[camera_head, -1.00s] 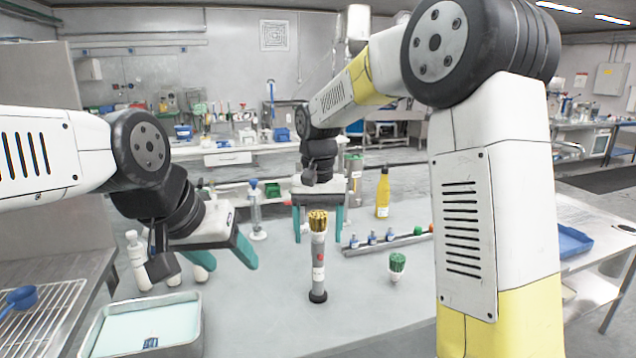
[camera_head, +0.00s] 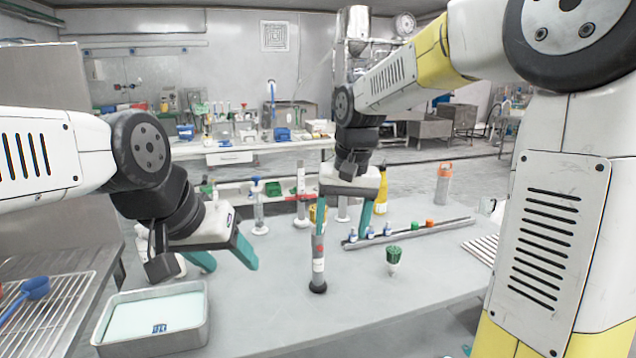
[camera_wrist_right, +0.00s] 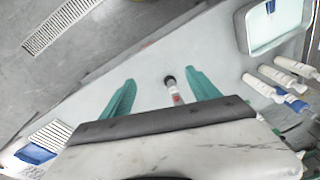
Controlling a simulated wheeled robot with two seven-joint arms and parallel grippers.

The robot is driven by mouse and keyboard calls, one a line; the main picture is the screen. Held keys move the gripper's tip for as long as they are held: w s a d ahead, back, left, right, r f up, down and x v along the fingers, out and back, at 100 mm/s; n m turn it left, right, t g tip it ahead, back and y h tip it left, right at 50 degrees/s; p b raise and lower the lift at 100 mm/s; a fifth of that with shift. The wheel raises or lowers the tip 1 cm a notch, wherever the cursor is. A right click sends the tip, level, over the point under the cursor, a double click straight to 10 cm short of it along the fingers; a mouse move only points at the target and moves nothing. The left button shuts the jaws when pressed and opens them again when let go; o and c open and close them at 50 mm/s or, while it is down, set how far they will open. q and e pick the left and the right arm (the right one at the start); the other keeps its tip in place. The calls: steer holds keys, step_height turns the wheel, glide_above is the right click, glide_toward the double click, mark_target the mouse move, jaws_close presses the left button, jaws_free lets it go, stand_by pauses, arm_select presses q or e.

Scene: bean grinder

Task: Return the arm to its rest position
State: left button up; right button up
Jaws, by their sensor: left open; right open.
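My right gripper (camera_head: 342,222) is open, with its teal fingers hanging down over the table behind the grinder. The grinder (camera_head: 318,268) stands upright on the table as a grey cylinder with a dark foot; its gold top is partly covered by a right finger. In the right wrist view the grinder (camera_wrist_right: 174,90) shows between the two open fingers (camera_wrist_right: 160,92), and I cannot tell any contact. My left gripper (camera_head: 228,258) is open and empty at the left, above the table near the metal tray (camera_head: 207,325).
A green-topped brush-like item (camera_head: 393,258) stands right of the grinder. A rail with small bottles (camera_head: 410,232) lies behind it. A yellow bottle (camera_head: 381,190) and an orange-capped bottle (camera_head: 444,185) stand farther back. A wire rack (camera_head: 60,310) is at the left.

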steer(key=s+d+r+t, duration=0.1)
steer(key=s+d, duration=0.3)
steer(key=s, duration=0.4)
steer(key=s+d+r+t+y, duration=0.1)
steer(key=s+d+t, duration=0.3)
steer(key=s, duration=0.3)
steer(key=shift+s+d+r, duration=0.2)
steer(key=shift+s+d, duration=0.15)
steer(key=shift+d, duration=0.35)
